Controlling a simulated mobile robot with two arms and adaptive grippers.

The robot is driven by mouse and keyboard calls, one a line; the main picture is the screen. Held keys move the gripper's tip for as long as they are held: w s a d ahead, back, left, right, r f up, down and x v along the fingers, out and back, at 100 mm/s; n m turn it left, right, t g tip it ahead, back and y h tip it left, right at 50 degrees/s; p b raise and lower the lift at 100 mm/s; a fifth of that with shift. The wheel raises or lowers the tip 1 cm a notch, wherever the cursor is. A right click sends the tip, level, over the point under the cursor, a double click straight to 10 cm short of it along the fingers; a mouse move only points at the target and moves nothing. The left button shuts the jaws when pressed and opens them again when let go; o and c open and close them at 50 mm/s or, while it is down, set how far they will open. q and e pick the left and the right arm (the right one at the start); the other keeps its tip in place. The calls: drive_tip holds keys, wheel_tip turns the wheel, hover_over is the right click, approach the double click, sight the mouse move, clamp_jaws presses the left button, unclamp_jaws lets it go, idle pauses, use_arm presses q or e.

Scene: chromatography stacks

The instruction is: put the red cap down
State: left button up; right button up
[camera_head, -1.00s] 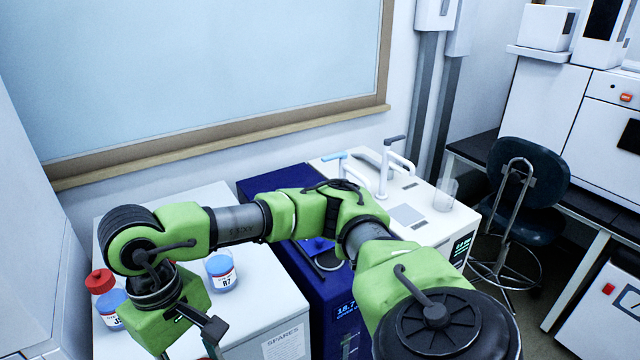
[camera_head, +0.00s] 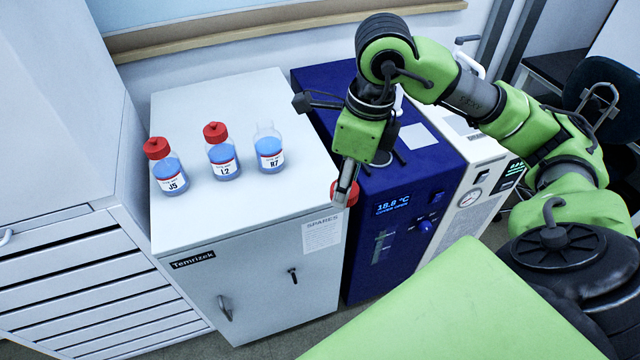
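My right gripper (camera_head: 346,184) comes in from the right. It is shut on a red cap (camera_head: 352,197), which shows at the fingertips, partly hidden by them. It is held in the air in front of the right edge of the grey cabinet top (camera_head: 240,110). The R7 bottle (camera_head: 269,150) stands upright and uncapped on this top, with blue liquid inside. The L2 bottle (camera_head: 222,155) and the J5 bottle (camera_head: 168,170) stand to its left, both with red caps on. My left gripper is not in view.
A dark blue unit (camera_head: 400,215) with a lit display stands right of the cabinet, and a white instrument (camera_head: 480,190) stands beyond it. The cabinet top is bare behind and in front of the bottles. A wall panel is behind.

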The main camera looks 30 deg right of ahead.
drive_tip(key=d+r+m, duration=0.1)
drive_tip(key=d+m, duration=0.2)
drive_tip(key=m, duration=0.5)
drive_tip(key=h+p, duration=0.1)
drive_tip(key=p, duration=0.3)
approach(319, 183)
drive_tip(key=shift+s+f+m, duration=0.25)
drive_tip(key=shift+f+m, duration=0.05)
drive_tip(key=shift+f, duration=0.4)
drive_tip(key=shift+w+d+f, duration=0.1)
drive_tip(key=shift+w+f, duration=0.35)
drive_tip(key=shift+f, duration=0.1)
wheel_tip(319, 183, down, 2)
drive_tip(key=shift+f+p, duration=0.15)
drive_tip(key=shift+p, duration=0.7)
drive_tip(key=shift+f, duration=0.5)
drive_tip(key=shift+f, duration=0.1)
